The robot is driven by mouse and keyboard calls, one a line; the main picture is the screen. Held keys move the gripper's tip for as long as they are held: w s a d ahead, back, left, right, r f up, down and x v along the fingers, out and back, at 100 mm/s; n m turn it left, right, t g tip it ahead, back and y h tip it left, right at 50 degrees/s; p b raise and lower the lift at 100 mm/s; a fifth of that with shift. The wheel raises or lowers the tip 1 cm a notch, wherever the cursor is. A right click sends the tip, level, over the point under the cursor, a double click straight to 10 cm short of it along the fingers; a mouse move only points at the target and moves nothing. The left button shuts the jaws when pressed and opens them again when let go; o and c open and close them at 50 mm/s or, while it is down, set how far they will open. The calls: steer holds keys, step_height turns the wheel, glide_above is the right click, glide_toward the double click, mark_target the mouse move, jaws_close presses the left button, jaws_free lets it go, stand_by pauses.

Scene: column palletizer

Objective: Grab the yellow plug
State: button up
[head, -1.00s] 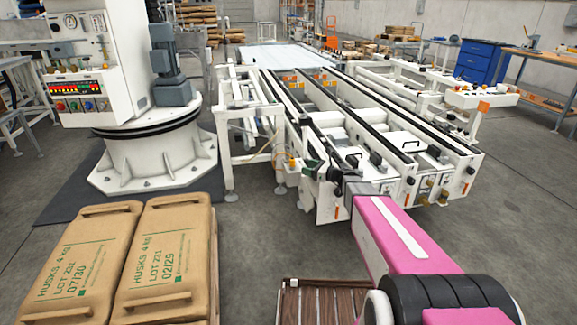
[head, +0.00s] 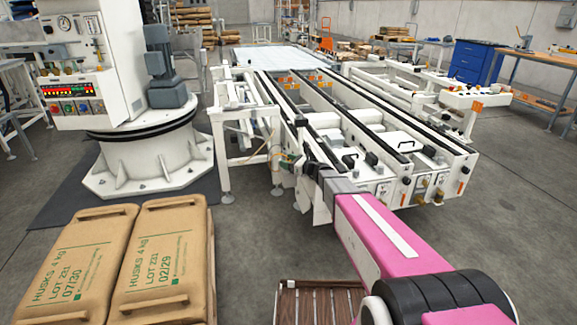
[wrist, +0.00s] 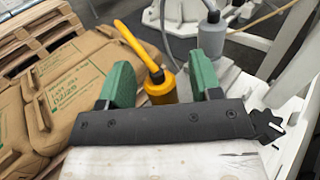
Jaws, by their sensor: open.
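The yellow plug (wrist: 160,88) shows in the wrist view, with a yellow cable running from it up and to the left. My gripper (wrist: 160,80) is open, with one green finger on each side of the plug in the picture. The plug appears just beyond or between the fingertips; I cannot tell how deep it sits between them. Its lower end is hidden behind the dark gripper body. In the head view my gripper is small beside the white conveyor frame (head: 232,155), and I cannot make out the plug clearly there.
A grey plug (wrist: 212,38) stands right of the yellow one in the wrist view. Brown husk sacks (head: 160,262) lie at the left. White frame bars (wrist: 295,75) stand close on the right. A white machine pedestal (head: 150,160) stands behind the sacks. Grey floor lies open at the right.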

steer(key=shift+w+a, duration=0.4)
steer(key=shift+a, duration=0.2)
steer(key=c, duration=1)
